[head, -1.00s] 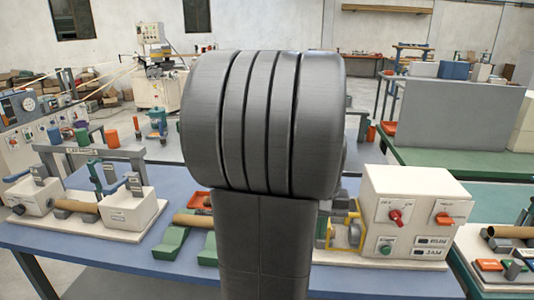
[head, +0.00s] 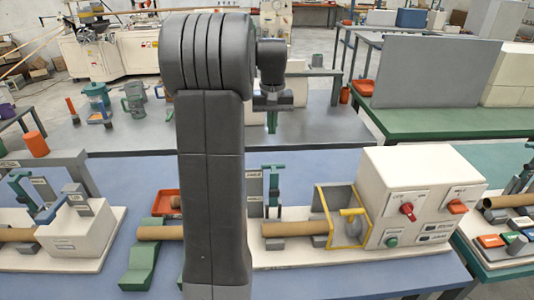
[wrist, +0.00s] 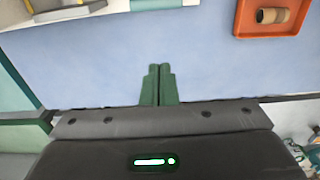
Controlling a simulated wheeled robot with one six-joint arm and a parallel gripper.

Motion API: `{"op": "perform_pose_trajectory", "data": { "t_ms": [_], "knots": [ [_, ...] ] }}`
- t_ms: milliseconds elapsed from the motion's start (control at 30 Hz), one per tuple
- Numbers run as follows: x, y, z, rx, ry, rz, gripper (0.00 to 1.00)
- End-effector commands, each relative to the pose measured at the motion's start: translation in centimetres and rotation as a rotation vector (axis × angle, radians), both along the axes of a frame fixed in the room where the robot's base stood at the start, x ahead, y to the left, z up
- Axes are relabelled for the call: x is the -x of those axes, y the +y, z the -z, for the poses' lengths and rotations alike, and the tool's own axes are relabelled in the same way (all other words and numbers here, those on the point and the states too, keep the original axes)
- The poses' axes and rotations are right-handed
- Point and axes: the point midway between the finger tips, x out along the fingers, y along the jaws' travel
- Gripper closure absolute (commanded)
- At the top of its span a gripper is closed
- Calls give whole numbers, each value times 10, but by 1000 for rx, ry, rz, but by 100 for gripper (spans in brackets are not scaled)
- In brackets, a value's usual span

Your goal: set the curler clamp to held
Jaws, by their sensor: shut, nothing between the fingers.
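The curler is the white box (head: 415,185) with red and orange knobs, a yellow guard frame (head: 322,216) and a brown tube (head: 294,228) lying into it. A green clamp (head: 273,184) stands behind the tube beside a small grey labelled plate (head: 253,190); its label is too small to read. My gripper (head: 271,122) points down beyond the clamp, apart from it. In the wrist view its green fingers (wrist: 158,84) are shut together and empty, above bare blue bench top. The clamp is not clearly visible in the wrist view.
An orange tray (wrist: 238,24) with a tube piece lies on the blue bench. Green V-blocks (head: 145,262) hold another tube. Another white station (head: 75,232) with a green clamp stands at left, and a grey panel (head: 432,93) behind right.

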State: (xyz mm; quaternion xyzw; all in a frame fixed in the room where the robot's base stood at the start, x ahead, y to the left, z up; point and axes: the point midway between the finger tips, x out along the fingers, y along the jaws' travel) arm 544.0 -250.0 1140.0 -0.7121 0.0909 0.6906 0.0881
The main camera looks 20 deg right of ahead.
Motion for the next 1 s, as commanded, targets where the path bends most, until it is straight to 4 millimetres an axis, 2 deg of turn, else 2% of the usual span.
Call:
{"op": "perform_pose_trajectory", "data": {
  "t_ms": [233, 367, 800, 833, 1000],
  "knots": [
    [0, 0, 2, 0, 1, 0, 100],
    [0, 0, 15, -1, 4, 0, 100],
    [-2, 0, 104, -2, 5, 0, 100],
    [5, 1, 95, 0, 0, 0, 100],
    [25, 7, 89, 0, 0, 0, 100]
  ]
}}
